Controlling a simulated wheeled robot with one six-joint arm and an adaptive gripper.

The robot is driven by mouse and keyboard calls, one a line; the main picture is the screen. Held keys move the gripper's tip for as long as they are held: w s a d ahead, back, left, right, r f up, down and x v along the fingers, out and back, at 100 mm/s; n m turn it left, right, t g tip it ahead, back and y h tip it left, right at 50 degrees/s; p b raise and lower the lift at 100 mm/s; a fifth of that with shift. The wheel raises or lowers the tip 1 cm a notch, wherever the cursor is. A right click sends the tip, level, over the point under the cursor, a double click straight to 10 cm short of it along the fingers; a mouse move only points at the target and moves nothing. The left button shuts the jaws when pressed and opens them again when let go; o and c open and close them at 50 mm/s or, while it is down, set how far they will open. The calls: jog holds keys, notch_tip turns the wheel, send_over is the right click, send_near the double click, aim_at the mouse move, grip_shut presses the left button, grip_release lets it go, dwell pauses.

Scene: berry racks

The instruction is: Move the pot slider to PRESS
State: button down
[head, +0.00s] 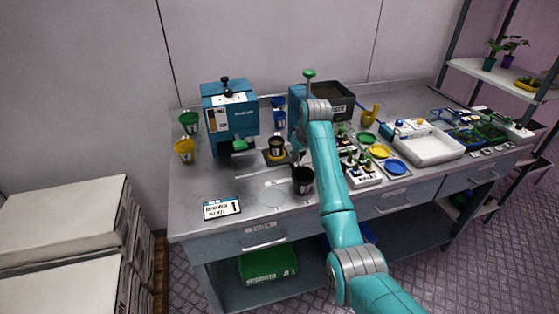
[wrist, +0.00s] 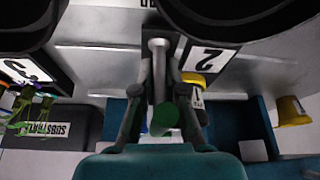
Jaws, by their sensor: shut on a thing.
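My gripper (wrist: 161,85) is shut on an upright grey post (wrist: 157,62) with a green end (wrist: 165,117), which looks like the pot slider's handle. Two dark pots show large at the top of the wrist view, one at the left (wrist: 22,22) and one at the right (wrist: 232,8). In the head view, one black pot (head: 303,181) stands near the bench front, and another (head: 276,146) stands on a yellow ring beside the blue press (head: 230,118). My arm hides most of the grasp in the head view. I cannot read a PRESS mark.
A green cup (head: 189,122) and a yellow cup (head: 185,150) stand left of the press. A dark substrate bin (head: 340,108) and a green-knobbed lever (head: 309,74) are behind my arm. Coloured dishes and a white tray (head: 432,149) lie to the right. The front-left bench is mostly clear.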

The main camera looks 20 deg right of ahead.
jog(key=d, duration=1.1)
jog(key=shift+d, duration=0.15)
jog(key=c, duration=1.2)
grip_release()
jog(key=shift+d, duration=0.1)
jog(key=shift+s+r, duration=0.1)
jog(key=shift+r, duration=0.1)
jog(key=v, duration=1.1)
jog(key=shift+r, duration=0.25)
jog(key=shift+s, duration=0.15)
